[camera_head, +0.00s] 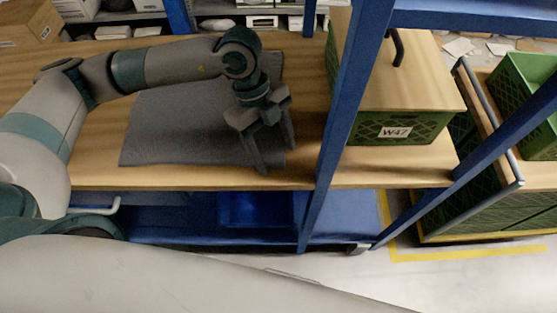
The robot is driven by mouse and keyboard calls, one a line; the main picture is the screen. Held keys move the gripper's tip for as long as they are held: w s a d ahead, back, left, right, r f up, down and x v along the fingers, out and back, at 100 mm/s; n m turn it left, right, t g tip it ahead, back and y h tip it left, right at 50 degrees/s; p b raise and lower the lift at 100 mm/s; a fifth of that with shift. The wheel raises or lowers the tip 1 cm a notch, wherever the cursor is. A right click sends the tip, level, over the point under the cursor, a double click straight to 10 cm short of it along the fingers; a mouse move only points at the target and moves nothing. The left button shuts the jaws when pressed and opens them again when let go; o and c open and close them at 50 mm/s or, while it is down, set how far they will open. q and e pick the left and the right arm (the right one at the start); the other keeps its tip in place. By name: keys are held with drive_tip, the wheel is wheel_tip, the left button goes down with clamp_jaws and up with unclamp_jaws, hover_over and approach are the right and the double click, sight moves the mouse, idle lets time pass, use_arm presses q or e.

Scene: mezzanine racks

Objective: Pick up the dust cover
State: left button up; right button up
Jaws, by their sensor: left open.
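A flat dark grey sheet (175,127) lies on the wooden bench top, partly hidden by my left arm and gripper. A light wooden lid (425,85) with a black upright handle (397,48) sits on a green crate (405,132) labelled W47. Nothing in view is marked as the dust cover, so I cannot tell which of these it is. My left gripper (276,157) points down over the right front part of the grey sheet, fingers apart and empty. I cannot tell whether its tips touch the sheet. My right gripper is not in view.
A blue rack post (345,110) stands between my left gripper and the green crate. Another blue beam (480,155) slants across the right. The wooden bench (110,175) is clear around the sheet. A blue bin (255,208) sits below. Green crates (525,75) stand at the right.

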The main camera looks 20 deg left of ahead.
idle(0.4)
use_arm(q)
clamp_jaws()
idle(0.4)
